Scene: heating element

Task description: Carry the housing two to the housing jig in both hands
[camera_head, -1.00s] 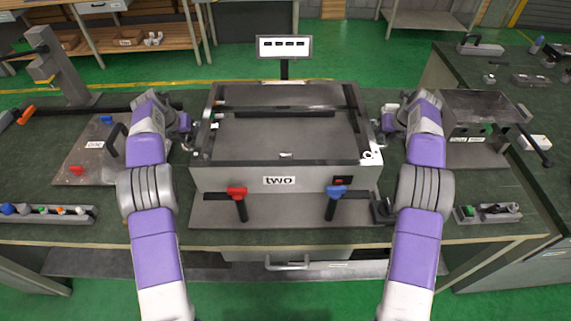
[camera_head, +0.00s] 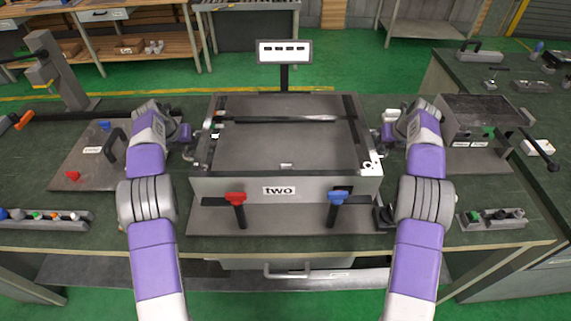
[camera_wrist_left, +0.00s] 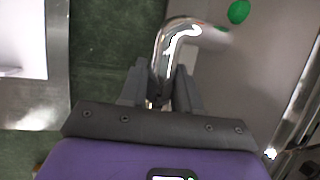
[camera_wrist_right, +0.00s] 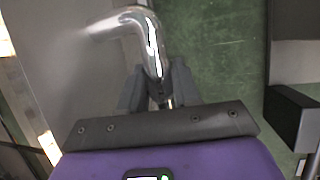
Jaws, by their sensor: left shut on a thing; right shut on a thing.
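The housing two (camera_head: 279,190) is a large grey open-topped box with dark rails and a "two" label, level over the middle of the bench. The housing jig (camera_head: 285,222) is a grey plate below it, with a red clamp (camera_head: 236,199) and a blue clamp (camera_head: 338,198) at the housing's front. Whether the housing rests fully on the plate is hidden. My left gripper (camera_wrist_left: 163,82) is shut on the chrome handle (camera_wrist_left: 176,36) on the housing's left side. My right gripper (camera_wrist_right: 158,82) is shut on the right-side chrome handle (camera_wrist_right: 148,38).
A plate with a black handle (camera_head: 95,150) lies to the left, a grey box fixture (camera_head: 478,120) to the right. Small-part trays (camera_head: 45,218) (camera_head: 492,217) sit near the front edge. A sign on a post (camera_head: 284,52) stands behind the housing.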

